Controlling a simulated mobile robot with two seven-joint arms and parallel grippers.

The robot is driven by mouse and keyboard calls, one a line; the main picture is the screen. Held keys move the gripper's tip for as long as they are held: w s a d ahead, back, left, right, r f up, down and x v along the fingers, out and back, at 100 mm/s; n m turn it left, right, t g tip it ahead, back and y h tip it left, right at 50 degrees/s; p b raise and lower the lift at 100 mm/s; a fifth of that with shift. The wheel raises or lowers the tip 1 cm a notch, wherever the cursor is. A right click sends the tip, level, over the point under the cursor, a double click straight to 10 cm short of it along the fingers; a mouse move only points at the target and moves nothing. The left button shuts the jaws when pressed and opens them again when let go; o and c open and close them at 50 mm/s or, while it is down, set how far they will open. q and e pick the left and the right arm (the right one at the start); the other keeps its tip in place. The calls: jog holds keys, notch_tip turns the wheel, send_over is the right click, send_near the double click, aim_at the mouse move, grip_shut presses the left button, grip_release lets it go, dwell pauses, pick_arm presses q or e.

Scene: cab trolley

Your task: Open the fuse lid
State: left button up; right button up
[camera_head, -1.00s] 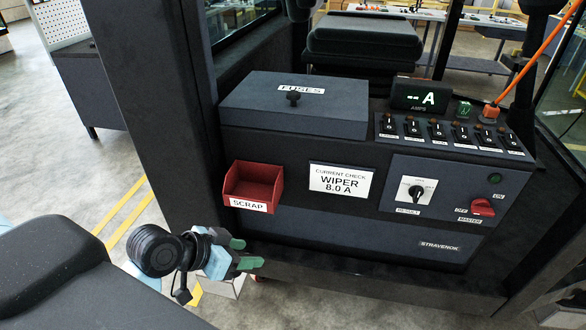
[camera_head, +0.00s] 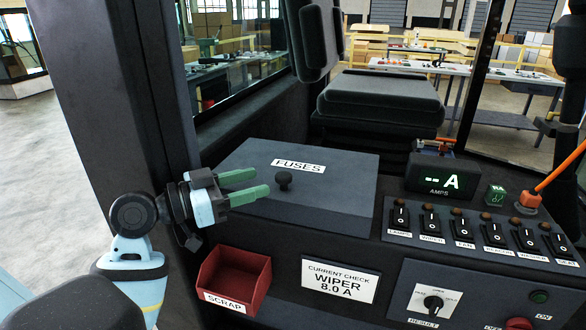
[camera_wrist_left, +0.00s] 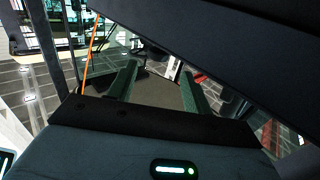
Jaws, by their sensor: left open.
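The fuse lid (camera_head: 330,185) is a dark grey flat cover labelled FUSES, with a small black knob (camera_head: 283,179) on its top. It lies shut on the console. My left gripper (camera_head: 259,184) is open and empty, its green fingertips just left of the knob and apart from it, over the left part of the lid in the picture. In the left wrist view the two green fingers (camera_wrist_left: 158,88) stand apart with nothing between them. The knob does not show clearly there. My right gripper is not in view.
A red SCRAP bin (camera_head: 234,279) sits on the console front below my left gripper. A row of switches (camera_head: 464,232) and the AMPS display (camera_head: 437,180) stand to the right of the lid. A dark cab pillar (camera_head: 120,100) rises behind my left arm. A seat (camera_head: 380,100) stands behind.

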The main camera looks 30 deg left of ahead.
aim_at(283, 174)
pick_arm(q)
jog(key=p+x, duration=0.1)
jog(key=x, duration=0.4)
jog(key=shift+w+d+r, duration=0.15)
jog(key=shift+w+d, duration=0.05)
jog(key=shift+d, duration=0.15)
jog(key=shift+x, duration=0.8)
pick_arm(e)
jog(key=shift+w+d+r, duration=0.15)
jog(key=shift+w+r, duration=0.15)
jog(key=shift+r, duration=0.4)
pick_arm(q)
grip_shut()
